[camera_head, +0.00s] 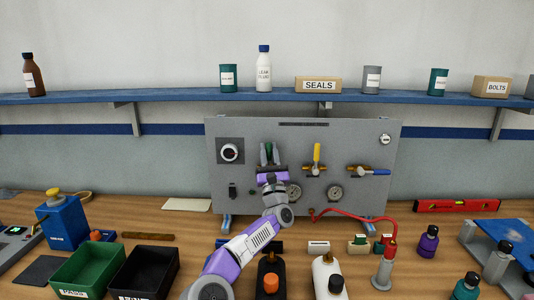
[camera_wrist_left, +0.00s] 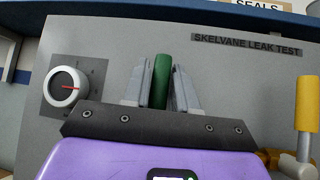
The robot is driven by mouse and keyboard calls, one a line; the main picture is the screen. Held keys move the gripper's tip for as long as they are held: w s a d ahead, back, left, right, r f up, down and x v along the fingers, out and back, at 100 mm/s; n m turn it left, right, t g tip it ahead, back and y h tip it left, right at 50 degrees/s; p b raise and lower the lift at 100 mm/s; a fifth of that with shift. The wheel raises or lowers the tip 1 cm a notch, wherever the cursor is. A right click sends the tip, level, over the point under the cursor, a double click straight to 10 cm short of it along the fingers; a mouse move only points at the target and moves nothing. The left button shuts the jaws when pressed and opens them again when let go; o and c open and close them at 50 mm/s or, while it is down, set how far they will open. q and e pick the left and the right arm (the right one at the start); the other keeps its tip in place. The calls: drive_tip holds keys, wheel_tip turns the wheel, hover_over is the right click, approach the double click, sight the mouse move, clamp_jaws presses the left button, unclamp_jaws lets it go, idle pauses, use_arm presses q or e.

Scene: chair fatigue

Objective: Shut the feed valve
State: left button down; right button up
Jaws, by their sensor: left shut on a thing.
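A grey panel (camera_head: 360,135) headed SKELVANE LEAK TEST stands upright at the back of the bench and carries several valves. A green handle (camera_wrist_left: 162,82) points up between the fingers of my left gripper (camera_head: 269,154), which is shut on it. In the left wrist view a finger stands on each side of the handle. A yellow handle (camera_head: 316,153) stands upright to its right. A blue handle (camera_head: 374,171) lies level farther right. I cannot read which valve is the feed valve. The green valve's body is hidden behind my gripper. My right gripper is out of view.
A white knob (camera_head: 229,152) with a red pointer sits left of the green handle. Gauges (camera_head: 335,192) sit low on the panel. A red hose (camera_head: 350,214) runs along the bench. Bins (camera_head: 85,268), bottles (camera_head: 428,241) and a level (camera_head: 457,206) crowd the bench.

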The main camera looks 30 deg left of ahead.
sight(269, 157)
use_arm(q)
drive_tip(key=c, duration=1)
unclamp_jaws()
drive_tip(key=shift+s+f, duration=0.1)
drive_tip(key=shift+s+d+f, duration=0.3)
drive_tip(key=shift+f, duration=0.1)
drive_tip(key=shift+b+v, duration=0.4)
drive_tip(key=shift+v, duration=0.55)
drive_tip(key=s+d, duration=0.7)
drive_tip(key=s, duration=0.2)
drive_tip(key=shift+d+b, duration=0.3)
drive_tip(key=shift+r, duration=0.2)
